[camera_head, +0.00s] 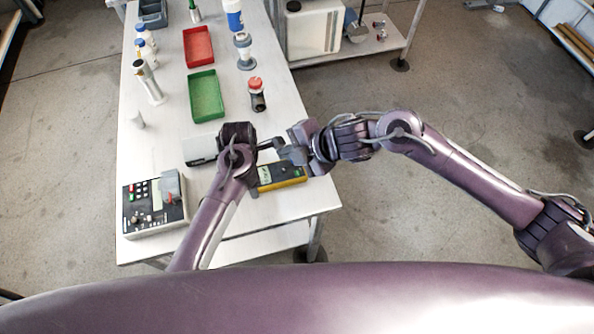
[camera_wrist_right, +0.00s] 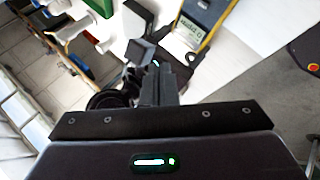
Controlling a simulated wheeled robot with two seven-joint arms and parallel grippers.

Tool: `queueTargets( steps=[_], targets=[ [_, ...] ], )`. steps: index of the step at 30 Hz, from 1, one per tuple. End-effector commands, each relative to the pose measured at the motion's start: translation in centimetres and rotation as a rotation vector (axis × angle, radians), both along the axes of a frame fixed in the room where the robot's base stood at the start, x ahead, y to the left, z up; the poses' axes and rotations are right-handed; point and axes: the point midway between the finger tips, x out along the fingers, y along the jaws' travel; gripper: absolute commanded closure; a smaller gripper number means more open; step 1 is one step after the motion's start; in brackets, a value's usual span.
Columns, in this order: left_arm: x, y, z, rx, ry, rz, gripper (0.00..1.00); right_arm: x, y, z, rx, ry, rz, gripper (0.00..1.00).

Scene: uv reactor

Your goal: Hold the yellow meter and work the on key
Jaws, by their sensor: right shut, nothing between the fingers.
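The yellow meter (camera_head: 283,176) lies on the white table near its right front edge, its dark face edged in yellow. It also shows at the top of the right wrist view (camera_wrist_right: 207,14), with a pale display. My right gripper (camera_head: 272,145) is shut and empty, just beyond the meter in the head view, apart from its face as far as I can tell. Its closed fingers show in the right wrist view (camera_wrist_right: 157,72). My left gripper (camera_head: 237,138) is beside the meter's left end; its wrist hides its fingers and part of the meter. The on key cannot be made out.
A control box (camera_head: 153,207) with keys stands at the table's front left. A grey flat case (camera_head: 199,150) lies behind my left arm. Green (camera_head: 206,97) and red (camera_head: 198,47) trays, a red-capped bottle (camera_head: 257,95) and several other bottles stand farther back. The front strip of table is clear.

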Motion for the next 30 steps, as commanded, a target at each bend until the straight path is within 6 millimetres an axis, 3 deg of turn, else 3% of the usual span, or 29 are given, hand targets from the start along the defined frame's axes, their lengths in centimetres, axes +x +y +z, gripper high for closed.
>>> queueTargets(
  steps=[3, 9, 23, 30],
  targets=[
    [0.0, 0.0, 0.0, 0.0, 0.0, -0.001, 0.63, 0.6, -1.5, -0.4, 0.083, 0.127, -0.214, 1.0],
    [0.0, 0.0, 0.0, 0.0, -0.001, -0.001, 0.63, 1.3, -3.2, -0.9, 0.148, 0.227, -0.398, 1.0],
    [0.0, 0.0, 0.0, -0.001, -0.001, 0.0, 0.63, 1.5, -3.4, -1.1, 0.156, 0.237, -0.417, 1.0],
    [0.0, 0.0, 0.0, -0.001, -0.001, 0.0, 0.63, 1.4, -3.4, -3.7, 0.155, 0.241, -0.419, 1.0]
  ],
)
